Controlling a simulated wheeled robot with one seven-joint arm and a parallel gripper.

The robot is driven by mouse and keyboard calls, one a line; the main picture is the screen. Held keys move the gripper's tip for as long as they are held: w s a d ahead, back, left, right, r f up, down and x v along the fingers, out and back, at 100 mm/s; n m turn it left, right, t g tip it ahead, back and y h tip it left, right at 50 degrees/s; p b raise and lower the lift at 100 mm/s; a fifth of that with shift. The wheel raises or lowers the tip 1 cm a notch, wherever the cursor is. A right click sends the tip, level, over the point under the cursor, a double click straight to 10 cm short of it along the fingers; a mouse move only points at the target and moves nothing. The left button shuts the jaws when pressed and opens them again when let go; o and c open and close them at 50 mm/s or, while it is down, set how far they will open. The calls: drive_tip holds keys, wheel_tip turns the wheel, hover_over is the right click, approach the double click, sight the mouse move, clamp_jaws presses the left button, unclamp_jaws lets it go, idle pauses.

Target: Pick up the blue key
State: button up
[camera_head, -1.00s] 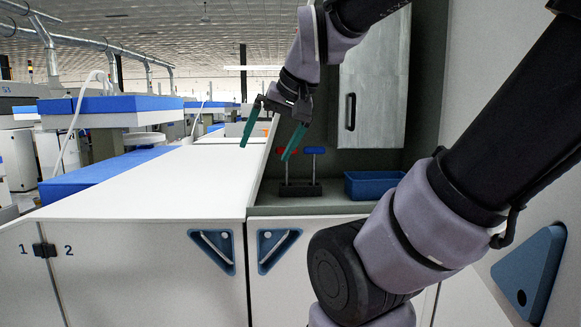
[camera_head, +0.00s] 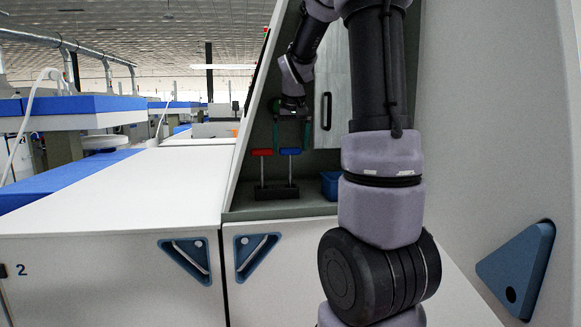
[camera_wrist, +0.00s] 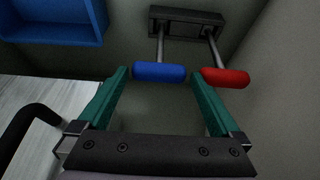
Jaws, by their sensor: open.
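The blue key (camera_head: 290,151) stands upright in a dark holder (camera_head: 277,193) inside the recess, with a blue crossbar handle on a thin metal shaft. A red key (camera_head: 261,152) stands to its left in the same holder. My gripper (camera_head: 292,136) is open above the blue handle. In the wrist view, the blue handle (camera_wrist: 158,72) lies between and a little beyond the green fingertips of my gripper (camera_wrist: 158,73), apart from them. The red handle (camera_wrist: 225,78) is just outside the right finger, very close to it or touching; I cannot tell which.
A blue bin (camera_head: 331,185) sits right of the holder, and it also shows in the wrist view (camera_wrist: 52,22). A grey door with a black handle (camera_head: 327,111) is behind my arm. A white counter (camera_head: 120,190) is clear on the left.

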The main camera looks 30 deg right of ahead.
sight(290, 157)
drive_tip(key=x, duration=0.5)
drive_tip(key=shift+w+d+f, duration=0.15)
drive_tip(key=shift+f, duration=0.15)
drive_tip(key=shift+r, duration=0.1)
drive_tip(key=c, duration=1.4)
